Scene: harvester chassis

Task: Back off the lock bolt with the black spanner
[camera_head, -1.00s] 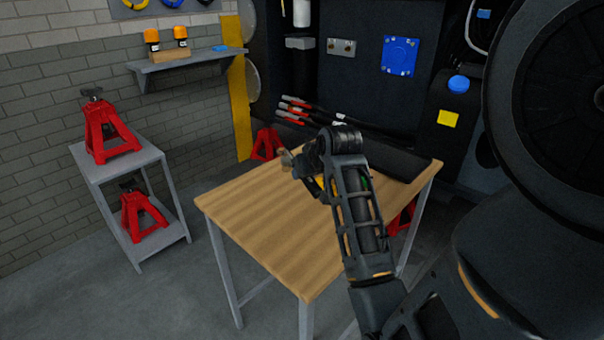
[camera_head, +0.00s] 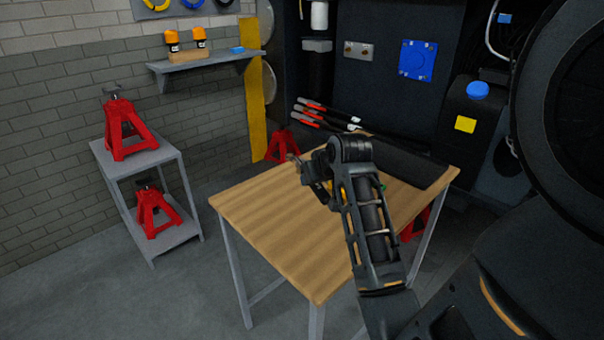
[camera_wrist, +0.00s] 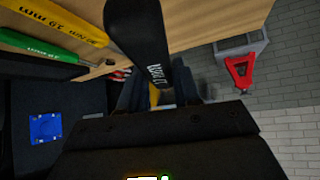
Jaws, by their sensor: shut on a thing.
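The black spanner (camera_wrist: 137,32) fills the top middle of the wrist view, with pale lettering on its shank. My gripper (camera_wrist: 152,92) is shut on it. In the head view my gripper (camera_head: 318,183) is over the back left of the wooden bench (camera_head: 270,225), partly hidden by my own arm. I cannot make out the lock bolt for certain in either view.
The dark chassis stands behind the bench, with a blue square plate (camera_head: 417,60) and a metal plate with two fittings (camera_head: 358,51). Dark hoses with red ends (camera_head: 318,112) stick out behind the bench. A grey side stand (camera_head: 150,160) holds red jacks (camera_head: 128,130) at left.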

